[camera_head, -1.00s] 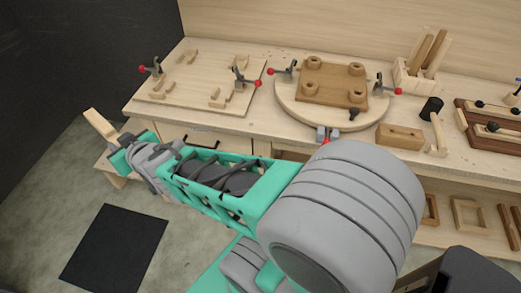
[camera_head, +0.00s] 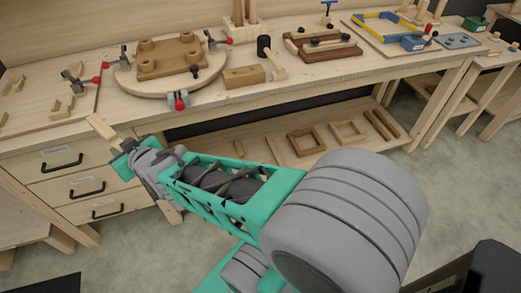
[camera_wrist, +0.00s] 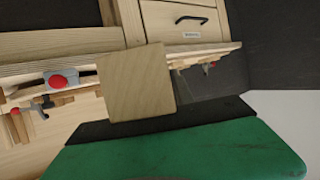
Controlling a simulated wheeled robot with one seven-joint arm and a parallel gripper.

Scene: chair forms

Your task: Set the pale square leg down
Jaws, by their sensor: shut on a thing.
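The pale square leg (camera_head: 101,127) sticks out from the end of my gripper (camera_head: 120,146) in the head view. My gripper is shut on it and holds it in front of the workbench, by the drawers. In the wrist view the leg's square end (camera_wrist: 137,83) faces the camera and hides part of the bench behind it. The fingers are mostly hidden in both views.
The workbench (camera_head: 300,84) holds a round turntable (camera_head: 133,88) with a brown seat board (camera_head: 166,57) and red-tipped clamps. A wooden block (camera_head: 243,77) and a mallet (camera_head: 265,47) lie right of it. Drawers (camera_head: 75,188) sit below. A lower shelf holds frames (camera_head: 306,141).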

